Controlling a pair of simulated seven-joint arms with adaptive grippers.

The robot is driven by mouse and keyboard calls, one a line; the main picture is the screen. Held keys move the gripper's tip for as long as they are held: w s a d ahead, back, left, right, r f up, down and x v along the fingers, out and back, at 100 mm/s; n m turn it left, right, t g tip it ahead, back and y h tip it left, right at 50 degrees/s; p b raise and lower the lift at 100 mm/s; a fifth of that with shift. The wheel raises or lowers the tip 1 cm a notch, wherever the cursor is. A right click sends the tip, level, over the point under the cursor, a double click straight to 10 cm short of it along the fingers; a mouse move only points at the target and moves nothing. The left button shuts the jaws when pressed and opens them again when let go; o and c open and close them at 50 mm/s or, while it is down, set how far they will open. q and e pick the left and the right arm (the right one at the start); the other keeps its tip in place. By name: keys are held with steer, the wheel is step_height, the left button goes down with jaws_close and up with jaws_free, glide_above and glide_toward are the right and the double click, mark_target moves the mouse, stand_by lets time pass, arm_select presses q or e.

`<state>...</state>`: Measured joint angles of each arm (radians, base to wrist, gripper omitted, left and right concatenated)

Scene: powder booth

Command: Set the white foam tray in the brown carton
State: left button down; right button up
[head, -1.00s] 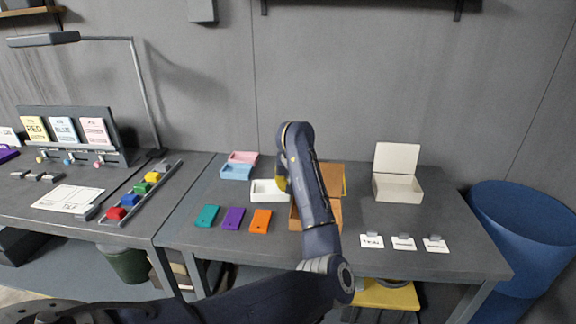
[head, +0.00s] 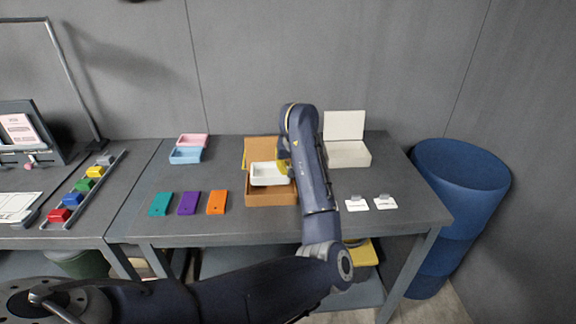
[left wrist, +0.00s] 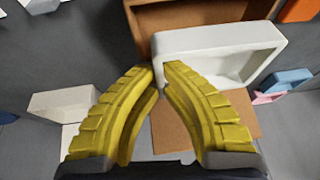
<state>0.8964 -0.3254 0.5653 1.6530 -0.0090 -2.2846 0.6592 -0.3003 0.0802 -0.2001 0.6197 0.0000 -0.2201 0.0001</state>
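The white foam tray (head: 268,179) hangs level over the open brown carton (head: 271,199), covering most of its opening. My left gripper (head: 283,167) is at the tray's right end. In the left wrist view its yellow fingertips (left wrist: 162,67) are close together on the tray's near corner, and the tray (left wrist: 215,40) extends to the right. The brown carton (left wrist: 190,14) shows behind the tray, with its lid (left wrist: 235,112) standing at the carton's back. The tray hides most of the carton's inside. My right gripper is in neither view.
A white box (head: 346,155) with a raised lid stands right of the carton. Pink (head: 193,139) and blue (head: 185,156) trays sit at the left back. Teal (head: 160,204), purple (head: 188,203) and orange (head: 216,203) pieces lie left of the carton. White cards (head: 357,205) lie at the right.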

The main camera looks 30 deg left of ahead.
arm_select(q)
steer(key=shift+f, duration=1.65)
steer(key=shift+s+f, duration=0.1)
steer(key=shift+f, duration=0.45)
steer(key=shift+f, duration=0.35)
steer(key=shift+r, duration=0.1)
steer(key=shift+d+f, duration=0.1)
steer(key=shift+f, duration=0.1)
stand_by(0.3)
steer(key=shift+d+f, duration=0.15)
steer(key=shift+f, duration=0.1)
steer(key=shift+f, duration=0.1)
